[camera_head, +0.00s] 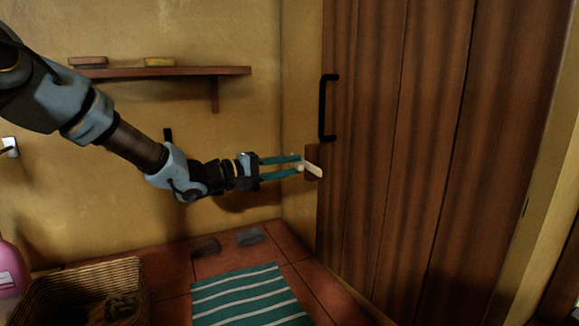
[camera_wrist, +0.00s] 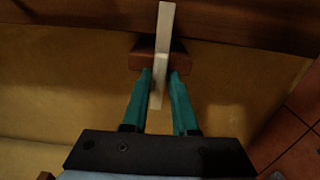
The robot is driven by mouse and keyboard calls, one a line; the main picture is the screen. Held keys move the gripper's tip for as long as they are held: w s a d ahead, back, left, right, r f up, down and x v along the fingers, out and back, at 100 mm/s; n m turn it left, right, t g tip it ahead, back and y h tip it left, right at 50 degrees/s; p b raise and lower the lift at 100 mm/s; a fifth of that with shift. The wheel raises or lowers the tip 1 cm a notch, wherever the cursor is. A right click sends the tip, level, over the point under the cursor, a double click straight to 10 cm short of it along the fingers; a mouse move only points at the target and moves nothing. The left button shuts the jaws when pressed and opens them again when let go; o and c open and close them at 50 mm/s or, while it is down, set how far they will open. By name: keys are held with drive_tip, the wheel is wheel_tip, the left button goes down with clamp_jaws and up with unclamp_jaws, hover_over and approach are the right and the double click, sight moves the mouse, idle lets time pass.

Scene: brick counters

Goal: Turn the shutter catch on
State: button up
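The shutter catch is a pale wooden lever (camera_head: 313,170) on a small dark red-brown block (camera_head: 311,155) at the left edge of the brown plank shutter (camera_head: 420,130). In the head view the lever slants down to the right. My gripper (camera_head: 300,164) reaches it from the left with two teal fingers apart. In the wrist view the lever (camera_wrist: 165,28) runs upright, and its near end lies between the fingertips of my gripper (camera_wrist: 161,76). A gap shows on the right side of the lever; contact on the left side is unclear.
A black handle (camera_head: 323,108) sits above the catch. A wooden shelf (camera_head: 180,71) with two small blocks is on the yellow wall. A wicker basket (camera_head: 75,285), a pink bottle (camera_head: 10,270) and a striped mat (camera_head: 248,297) are below. Space around my gripper is clear.

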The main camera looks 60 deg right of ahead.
drive_tip(key=o, duration=0.3)
drive_tip(key=b+v, duration=0.4)
drive_tip(key=v, duration=0.6)
drive_tip(key=shift+w+a, duration=0.15)
drive_tip(key=shift+a, duration=0.2)
